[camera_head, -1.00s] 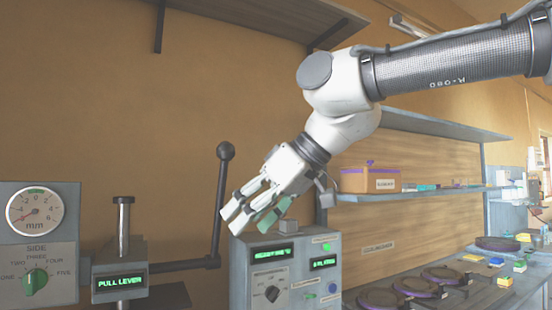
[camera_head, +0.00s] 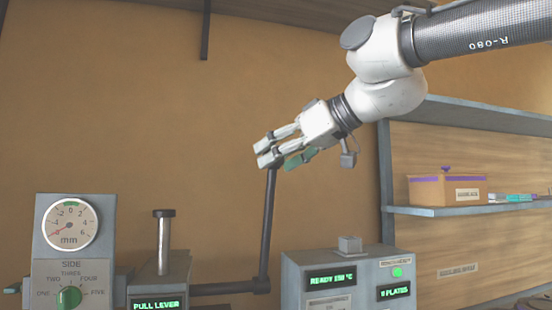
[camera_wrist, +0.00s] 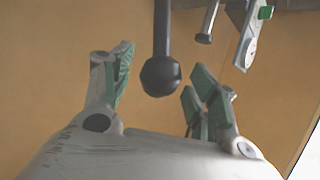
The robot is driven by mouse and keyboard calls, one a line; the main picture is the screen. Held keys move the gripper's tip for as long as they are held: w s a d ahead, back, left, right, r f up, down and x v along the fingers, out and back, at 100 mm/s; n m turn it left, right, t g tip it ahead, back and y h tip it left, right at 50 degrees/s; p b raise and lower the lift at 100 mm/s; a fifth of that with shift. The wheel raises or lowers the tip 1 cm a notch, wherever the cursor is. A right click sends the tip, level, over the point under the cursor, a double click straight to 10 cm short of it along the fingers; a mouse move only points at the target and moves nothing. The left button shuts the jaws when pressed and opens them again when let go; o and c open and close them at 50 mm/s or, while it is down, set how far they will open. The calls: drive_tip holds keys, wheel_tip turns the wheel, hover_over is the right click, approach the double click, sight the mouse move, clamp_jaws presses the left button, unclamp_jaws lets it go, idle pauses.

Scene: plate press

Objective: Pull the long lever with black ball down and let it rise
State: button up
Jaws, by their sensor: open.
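The long lever (camera_head: 268,220) stands nearly upright, its dark rod rising from a horizontal bar at the press. In the head view its black ball is hidden behind my gripper (camera_head: 268,152). In the wrist view the black ball (camera_wrist: 160,76) hangs down in the picture on its rod (camera_wrist: 162,30), between the spread fingers of my gripper (camera_wrist: 155,85). The gripper is open, with clear gaps between the ball and the fingers on both sides. The press display (camera_head: 157,305) reads "PULL LEVER".
A gauge panel (camera_head: 52,225) with a green SIDE knob (camera_head: 69,297) stands at the left. A metal post (camera_head: 164,240) rises beside the lever. A grey control box (camera_head: 330,262) is close at the lever's right. A shelf (camera_head: 450,209) with an orange box (camera_head: 440,190) is at the right.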

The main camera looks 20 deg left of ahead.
drive_tip(key=shift+w+a+f, duration=0.15)
drive_tip(key=shift+a+f, duration=0.15)
drive_tip(key=shift+a, duration=0.3)
